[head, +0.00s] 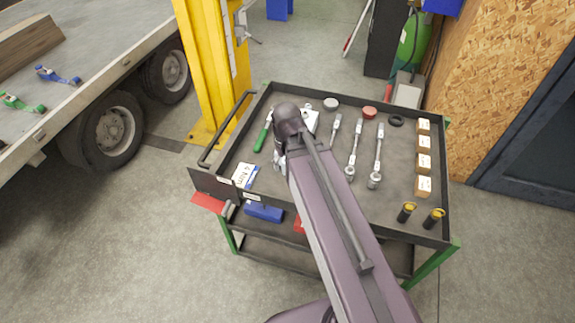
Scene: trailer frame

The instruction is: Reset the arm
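My arm (330,220) reaches up from the bottom of the head view over a tool cart (395,215). Its dark rounded end joint is above the left-middle of the cart's top tray.
A yellow post (212,60) and trailer (90,60) stand left; a chipboard wall (500,80) stands right. Floor is free front left.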

